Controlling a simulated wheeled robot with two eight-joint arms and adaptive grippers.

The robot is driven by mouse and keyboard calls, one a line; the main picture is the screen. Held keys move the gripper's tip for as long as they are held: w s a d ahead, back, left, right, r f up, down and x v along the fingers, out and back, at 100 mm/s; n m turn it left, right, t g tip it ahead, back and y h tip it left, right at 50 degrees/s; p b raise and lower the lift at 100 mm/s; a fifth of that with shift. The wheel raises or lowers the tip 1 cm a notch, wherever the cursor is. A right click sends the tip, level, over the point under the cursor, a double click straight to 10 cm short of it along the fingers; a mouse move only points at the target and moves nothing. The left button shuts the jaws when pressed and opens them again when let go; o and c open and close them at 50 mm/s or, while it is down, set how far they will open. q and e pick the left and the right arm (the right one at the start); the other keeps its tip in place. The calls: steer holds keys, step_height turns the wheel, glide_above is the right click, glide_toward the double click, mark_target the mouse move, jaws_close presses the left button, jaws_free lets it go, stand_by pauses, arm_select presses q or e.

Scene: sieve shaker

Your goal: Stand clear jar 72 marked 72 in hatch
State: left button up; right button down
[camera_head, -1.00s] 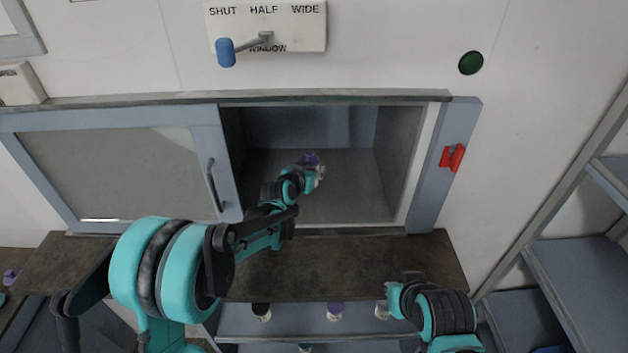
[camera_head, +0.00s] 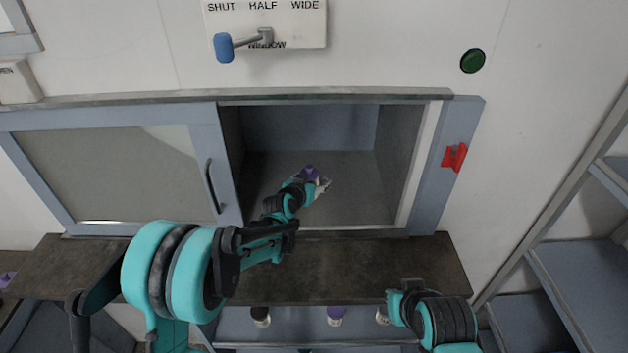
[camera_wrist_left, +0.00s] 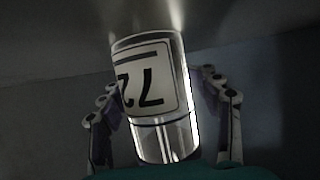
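Clear jar 72 (camera_wrist_left: 150,85) fills the middle of the left wrist view, its label 72 upside down there. Its end at the top of that view meets a grey surface; its other end is hidden by my teal hand. My left gripper (camera_head: 316,178) is inside the hatch (camera_head: 345,195), low over its floor. Its fingers (camera_wrist_left: 165,108) stand spread on both sides of the jar and look open; contact is hard to judge. In the head view a purple patch shows at the fingers, and the jar is mostly hidden. My right gripper (camera_head: 412,284) is by the ledge's right front; its fingers are unclear.
A sliding window (camera_head: 110,175) covers the hatch's left part. A dark ledge (camera_head: 365,265) runs in front. A blue-knobbed lever (camera_head: 223,47) is above, a red catch (camera_head: 454,157) at right.

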arm_select(q)
steer(key=shift+r, duration=0.1)
steer(key=shift+s+a+r, duration=0.1)
steer(key=shift+s+r, duration=0.05)
steer(key=shift+s, duration=0.05)
steer(key=p+v, duration=0.3)
steer(key=v, duration=0.8)
steer(key=shift+s+a+r, duration=0.1)
steer(key=shift+s+a, duration=0.05)
steer(key=shift+s, duration=0.1)
steer(key=s+a+n+g+y, duration=0.1)
steer(key=s+a, duration=0.4)
steer(key=s, duration=0.5)
steer(key=s+a+n+g+y, duration=0.2)
steer(key=s+a, duration=0.3)
steer(key=s, duration=0.5)
steer(key=s+a+n+g+y, duration=0.1)
steer(key=s+a+g+y, duration=0.1)
steer(key=s+a, duration=0.3)
steer(key=s, duration=0.4)
steer(key=shift+s+r+g, duration=0.15)
steer(key=shift+s+g, duration=0.15)
steer(key=shift+s, duration=0.1)
